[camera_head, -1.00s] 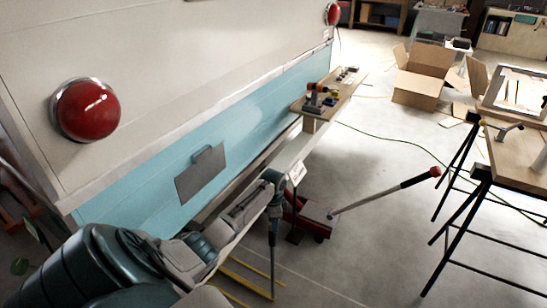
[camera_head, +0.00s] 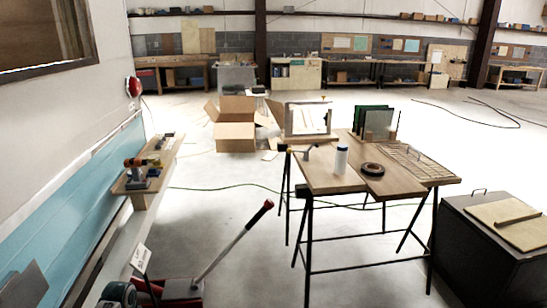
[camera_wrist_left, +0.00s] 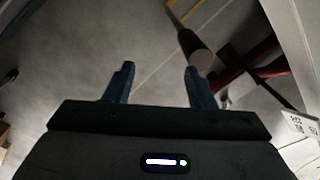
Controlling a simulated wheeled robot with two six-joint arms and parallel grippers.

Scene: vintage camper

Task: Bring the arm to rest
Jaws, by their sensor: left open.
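My left gripper (camera_wrist_left: 160,82) shows in the left wrist view with its two dark fingers apart. Nothing is between the fingertips; grey concrete floor shows beyond them. In the head view only a small dark rounded part of my left arm shows at the bottom left edge, beside a small white sign. The left gripper itself is not visible there. My right gripper is in neither view.
A red floor jack (camera_head: 182,290) with a long raised handle (camera_head: 236,240) stands on the floor near the camper's blue side (camera_head: 58,240). A wooden shelf (camera_head: 150,172) carries tools. A trestle table (camera_head: 400,185) and dark cabinet (camera_head: 490,245) stand right. Floor between is partly clear.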

